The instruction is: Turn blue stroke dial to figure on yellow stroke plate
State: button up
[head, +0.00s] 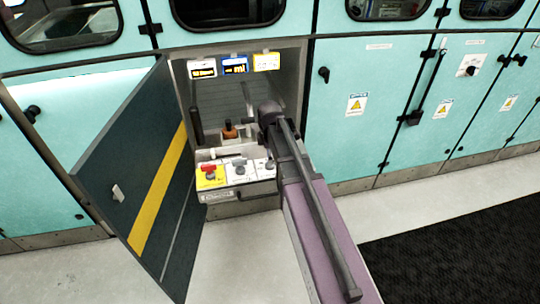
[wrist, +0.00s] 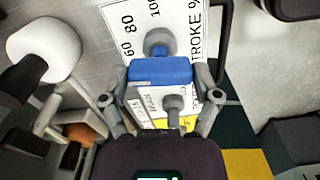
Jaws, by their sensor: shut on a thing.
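In the wrist view, my gripper (wrist: 160,82) is shut on a blue block-shaped piece (wrist: 160,70), which I take to be the blue stroke dial. It lies between the two fingers over a white scale plate (wrist: 185,25) marked 60, 80, 100 and STROKE %. A grey knob (wrist: 159,42) stands just beyond the blue piece. In the head view, my gripper (head: 268,118) reaches into the open cabinet and hides the blue piece. A yellow plate (head: 266,61) sits at the right of the top row; its figure is too small to read.
A console carries a yellow plate with a red knob (head: 209,170) and a white plate with a grey knob (head: 239,168). A blue display plate (head: 235,65) hangs above. The open cabinet door (head: 140,170) stands on the left. An orange-brown part (head: 230,131) lies inside.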

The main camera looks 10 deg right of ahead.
jog(key=m, duration=0.7)
dwell(0.5)
jog(key=o, duration=1)
jog(key=shift+c, duration=0.2)
jog(key=shift+n, duration=0.3)
